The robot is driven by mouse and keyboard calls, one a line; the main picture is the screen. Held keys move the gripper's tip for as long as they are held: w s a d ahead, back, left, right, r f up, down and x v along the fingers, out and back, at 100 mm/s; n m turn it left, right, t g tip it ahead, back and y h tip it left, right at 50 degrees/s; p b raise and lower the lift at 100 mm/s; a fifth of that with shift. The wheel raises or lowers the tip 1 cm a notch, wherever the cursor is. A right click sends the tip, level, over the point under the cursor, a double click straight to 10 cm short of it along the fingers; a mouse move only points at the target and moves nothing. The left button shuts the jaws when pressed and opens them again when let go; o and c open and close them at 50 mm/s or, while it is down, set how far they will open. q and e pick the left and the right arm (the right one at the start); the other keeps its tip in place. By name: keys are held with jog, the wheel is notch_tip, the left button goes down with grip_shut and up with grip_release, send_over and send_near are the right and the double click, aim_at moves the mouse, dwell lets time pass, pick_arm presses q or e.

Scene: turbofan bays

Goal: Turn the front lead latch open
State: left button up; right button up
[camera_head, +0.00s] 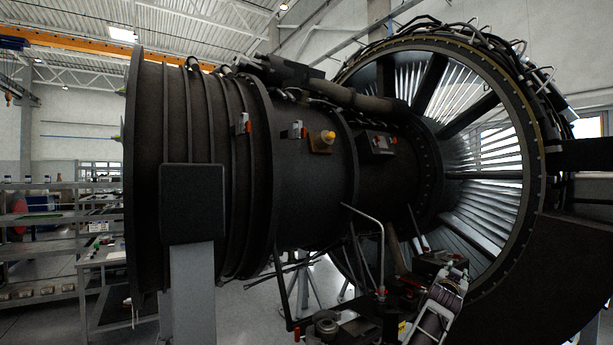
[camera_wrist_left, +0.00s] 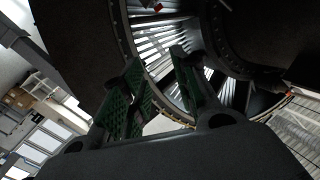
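The dark turbofan engine (camera_head: 315,195) fills the head view. Small latch-like fittings with red and white parts sit on its casing: one at the left (camera_head: 243,123) and one to its right (camera_head: 295,130). I cannot tell which is the front lead latch. In the left wrist view, my left gripper (camera_wrist_left: 160,88) shows two green-padded fingers spread apart, with nothing between them. The fan opening and its vanes (camera_wrist_left: 175,42) lie beyond the fingers. A small red part (camera_wrist_left: 157,8) shows at the top edge, apart from the fingers. Neither gripper is clearly visible in the head view.
A yellow knob (camera_head: 328,137) on a brown base and a dark box (camera_head: 378,143) with a red end are on the casing. A dark block on a grey post (camera_head: 193,290) stands in front at left. Pipes and accessories (camera_head: 435,290) crowd the lower right. Shelves (camera_head: 40,240) stand behind.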

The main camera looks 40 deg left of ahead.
pick_arm(q)
jog(key=s+a+r+n+t+y+p, duration=0.15)
jog(key=s+r, duration=0.25)
jog(key=r, duration=0.9)
jog(key=s+a+r+n+y, duration=0.1)
jog(key=s+a+r+y, duration=0.2)
jog(key=r, duration=1)
jog(key=s+a+r+n+t+y, duration=0.1)
jog(key=s+r+y, duration=0.3)
jog(key=r, duration=1)
jog(key=s+a+r+n+g+y, duration=0.4)
jog(key=s+a+n+g, duration=0.15)
jog(key=s, duration=0.45)
jog(key=s+a+r+n+g+y, duration=0.4)
jog(key=s+a+n+g, duration=0.15)
jog(key=s, duration=0.45)
jog(key=s+a+f+n+g, duration=0.3)
jog(key=s+n+g, duration=0.1)
jog(key=s, duration=0.2)
jog(key=shift+s+a+f+p, duration=0.25)
jog(key=shift+s+a+p, duration=0.05)
jog(key=shift+s+p, duration=0.1)
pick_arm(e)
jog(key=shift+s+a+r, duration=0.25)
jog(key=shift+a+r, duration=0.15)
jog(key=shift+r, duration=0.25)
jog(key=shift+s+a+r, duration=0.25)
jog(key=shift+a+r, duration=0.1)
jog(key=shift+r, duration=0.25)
